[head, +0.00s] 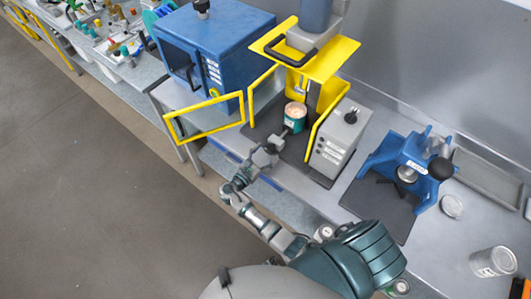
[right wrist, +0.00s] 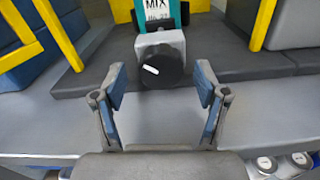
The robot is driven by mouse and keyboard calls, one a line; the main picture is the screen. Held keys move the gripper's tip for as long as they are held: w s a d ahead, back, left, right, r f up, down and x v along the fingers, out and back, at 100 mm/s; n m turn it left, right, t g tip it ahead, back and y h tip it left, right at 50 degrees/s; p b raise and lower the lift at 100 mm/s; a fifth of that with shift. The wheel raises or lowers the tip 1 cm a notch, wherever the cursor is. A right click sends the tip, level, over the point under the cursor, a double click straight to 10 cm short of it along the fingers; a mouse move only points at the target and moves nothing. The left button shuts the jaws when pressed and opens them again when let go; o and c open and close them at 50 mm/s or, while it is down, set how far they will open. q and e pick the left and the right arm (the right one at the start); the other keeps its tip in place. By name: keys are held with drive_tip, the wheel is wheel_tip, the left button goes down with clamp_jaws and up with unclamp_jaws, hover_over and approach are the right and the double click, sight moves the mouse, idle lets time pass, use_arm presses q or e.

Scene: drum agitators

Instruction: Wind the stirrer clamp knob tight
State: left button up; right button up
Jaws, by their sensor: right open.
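The stirrer clamp knob (right wrist: 160,68) is round and black with a short white mark, on the front of a grey clamp block (right wrist: 160,40). A teal can labelled MIX (right wrist: 158,12) stands behind the block; it also shows in the head view (head: 295,117) under the yellow stirrer frame (head: 310,62). My right gripper (right wrist: 161,80) is open, its blue-padded fingers apart on either side of the knob, with clear gaps to it. In the head view my right gripper (head: 268,152) reaches in just in front of the knob. My left gripper is out of view.
A yellow guard frame (head: 205,117) stands swung out to the left. A grey control box (head: 340,135) stands right of the can. A blue cabinet (head: 212,45) is at the back left, and a blue press (head: 408,172) stands to the right. The floor in front is clear.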

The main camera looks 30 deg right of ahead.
drive_tip(key=c, duration=1.2)
drive_tip(key=shift+o, duration=0.2)
drive_tip(key=m, duration=0.4)
drive_tip(key=shift+b, duration=0.4)
drive_tip(key=o, duration=1.2)
drive_tip(key=shift+c, duration=0.2)
drive_tip(key=v, duration=1.2)
